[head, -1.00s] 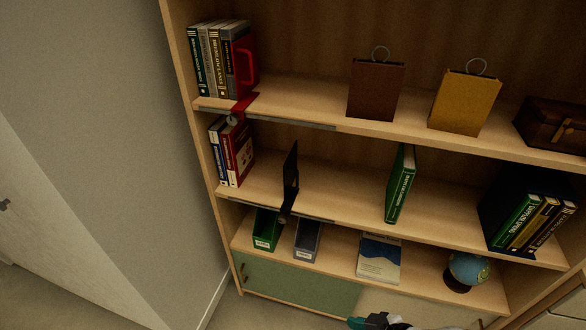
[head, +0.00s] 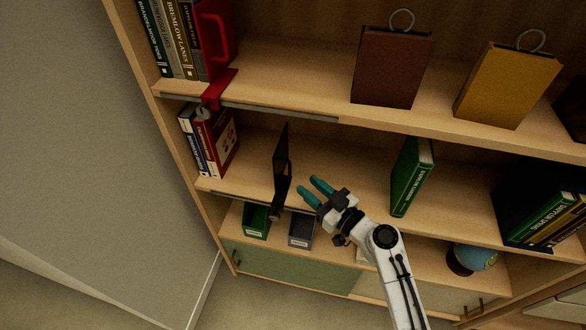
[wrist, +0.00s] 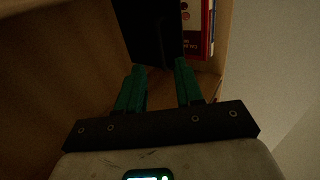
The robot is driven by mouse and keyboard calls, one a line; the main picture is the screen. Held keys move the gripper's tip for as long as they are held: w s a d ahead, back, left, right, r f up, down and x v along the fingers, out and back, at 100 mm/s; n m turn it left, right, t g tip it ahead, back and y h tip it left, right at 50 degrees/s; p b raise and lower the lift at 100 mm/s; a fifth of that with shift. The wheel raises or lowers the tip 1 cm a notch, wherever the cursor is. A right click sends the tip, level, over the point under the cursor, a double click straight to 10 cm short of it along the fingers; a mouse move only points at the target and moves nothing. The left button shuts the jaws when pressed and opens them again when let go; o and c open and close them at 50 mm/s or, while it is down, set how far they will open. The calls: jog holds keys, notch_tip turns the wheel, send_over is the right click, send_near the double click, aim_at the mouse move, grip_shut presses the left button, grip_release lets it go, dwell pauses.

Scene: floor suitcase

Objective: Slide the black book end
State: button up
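The black book end (head: 282,172) stands upright on the middle shelf, with its lower part reaching over the shelf's front edge. It also shows ahead of the fingers in the wrist view (wrist: 152,32). My gripper (head: 310,189) is just right of the book end, in front of the middle shelf. Its two teal fingers are spread apart with nothing seen between them. In the wrist view my gripper (wrist: 160,80) points towards the book end. The fingers appear apart from the book end, though the exact distance is hard to tell.
Several books (head: 214,140) stand at the left end of the middle shelf. A green book (head: 411,178) leans to the right. The red book end (head: 214,45) is on the shelf above. Green (head: 256,221) and grey (head: 301,230) file boxes stand below. The shelf between the books and black book end is clear.

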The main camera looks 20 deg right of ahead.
jog(key=p+x, duration=0.1)
jog(key=x, duration=0.5)
jog(key=shift+w+a, duration=0.15)
jog(key=shift+w, duration=0.15)
jog(key=shift+c, duration=0.3)
grip_shut()
dwell(0.8)
